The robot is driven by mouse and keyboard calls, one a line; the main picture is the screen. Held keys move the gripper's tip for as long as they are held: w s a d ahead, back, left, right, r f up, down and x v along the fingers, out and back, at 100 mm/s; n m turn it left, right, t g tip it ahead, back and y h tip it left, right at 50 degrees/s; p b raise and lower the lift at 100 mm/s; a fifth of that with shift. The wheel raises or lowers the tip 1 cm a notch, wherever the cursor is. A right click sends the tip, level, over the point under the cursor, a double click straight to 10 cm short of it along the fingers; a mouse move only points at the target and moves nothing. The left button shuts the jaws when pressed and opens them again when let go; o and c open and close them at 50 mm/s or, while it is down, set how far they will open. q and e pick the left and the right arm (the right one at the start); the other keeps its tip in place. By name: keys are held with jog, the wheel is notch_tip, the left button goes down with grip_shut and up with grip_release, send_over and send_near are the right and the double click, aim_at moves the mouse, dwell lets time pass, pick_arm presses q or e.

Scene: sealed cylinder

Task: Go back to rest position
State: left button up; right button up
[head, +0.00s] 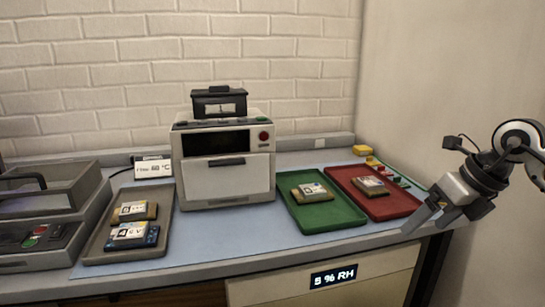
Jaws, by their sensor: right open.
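My right gripper (425,217) is at the right of the head view, just past the right front corner of the bench. It is open with nothing between its fingers, and it is apart from the red tray. My left gripper is not in the head view.
The bench (235,237) holds a grey tray (101,240) with two labelled modules, a white machine (229,184), a green tray (342,218) and a red tray (400,207) with one module each. A grey device (42,205) stands at left. Bare blue surface lies at front centre.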

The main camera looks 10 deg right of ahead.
jog(key=s+a+f+m+t+y, duration=0.1)
jog(key=a+f+m+t+y, duration=0.15)
jog(key=a+m+y, duration=0.4)
jog(key=s+a+f+m+t+y, duration=0.1)
jog(key=s+a+m+t+y, duration=0.15)
jog(key=a, duration=0.75)
jog(key=a+f+m+t+y, duration=0.25)
jog(key=a+m+y, duration=0.2)
jog(key=a, duration=0.35)
jog(key=s+f+m+h, duration=0.4)
jog(key=f+m, duration=0.3)
jog(key=s+d+f+m+g+h, duration=0.1)
jog(key=s+f+m+h, duration=0.4)
jog(key=f+m, duration=0.3)
jog(key=s+d+f+m+h, duration=0.1)
jog(key=s+f+m+h, duration=0.3)
jog(key=f+m, duration=0.4)
jog(key=shift+s+d, duration=0.15)
jog(key=shift+s, duration=0.05)
